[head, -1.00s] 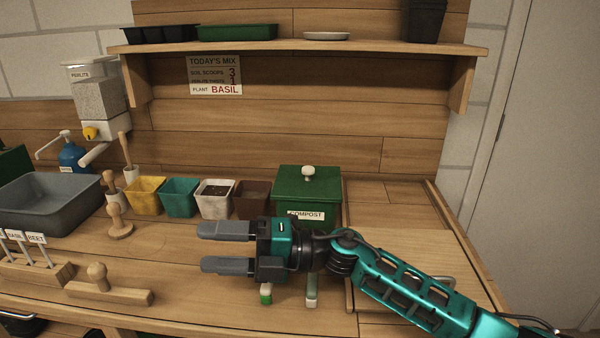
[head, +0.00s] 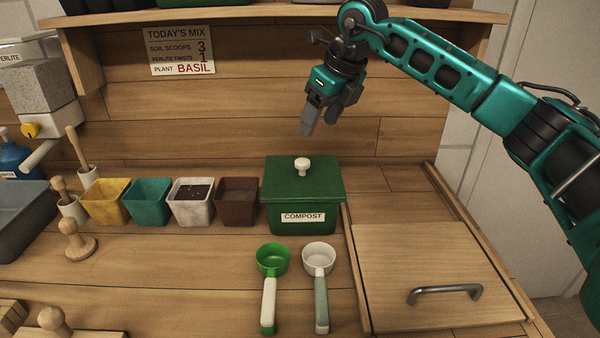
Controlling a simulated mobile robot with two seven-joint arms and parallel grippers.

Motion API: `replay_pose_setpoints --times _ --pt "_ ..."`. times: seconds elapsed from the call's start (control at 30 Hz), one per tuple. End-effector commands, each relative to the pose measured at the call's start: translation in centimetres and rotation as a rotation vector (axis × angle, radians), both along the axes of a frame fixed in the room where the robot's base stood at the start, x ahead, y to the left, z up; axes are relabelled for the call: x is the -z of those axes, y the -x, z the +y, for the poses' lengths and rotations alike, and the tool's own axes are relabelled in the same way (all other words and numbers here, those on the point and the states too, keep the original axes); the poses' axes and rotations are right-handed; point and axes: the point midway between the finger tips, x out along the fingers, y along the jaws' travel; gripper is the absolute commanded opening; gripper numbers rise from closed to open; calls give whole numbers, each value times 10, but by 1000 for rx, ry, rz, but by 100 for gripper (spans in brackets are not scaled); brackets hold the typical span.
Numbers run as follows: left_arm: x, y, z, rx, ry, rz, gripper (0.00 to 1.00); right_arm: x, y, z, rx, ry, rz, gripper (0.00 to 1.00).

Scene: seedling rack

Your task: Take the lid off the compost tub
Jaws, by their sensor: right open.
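The green compost tub (head: 302,221) stands on the bench at the middle of the head view, with a "COMPOST" label on its front. Its green lid (head: 285,183) sits on top, with a white knob (head: 302,165) at the centre. My right gripper (head: 320,124) is above the tub, a little behind or over the knob, pointing down. It is open and empty, and apart from the knob. My left gripper is not in view.
A green scoop (head: 270,285) and a white scoop (head: 319,285) lie in front of the tub. Yellow (head: 108,203), teal (head: 149,203), white (head: 192,205) and brown (head: 237,203) pots stand to its left. A wooden hatch with a handle (head: 444,292) is at right. A shelf (head: 270,14) runs above.

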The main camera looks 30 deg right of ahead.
Motion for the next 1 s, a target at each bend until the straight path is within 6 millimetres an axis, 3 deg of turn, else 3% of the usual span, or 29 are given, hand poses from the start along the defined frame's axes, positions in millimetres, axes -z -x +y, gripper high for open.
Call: replay_pose_setpoints --times 0.2,0.47,0.7,1.0 --pt "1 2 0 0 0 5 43 37 -14 6 -2 -3 2 64" --pt "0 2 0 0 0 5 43 57 -20 11 -4 -3 2 64" --pt "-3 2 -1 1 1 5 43 90 -30 17 -3 -5 2 64" --pt "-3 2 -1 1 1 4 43 98 -33 18 -5 -4 -1 64"
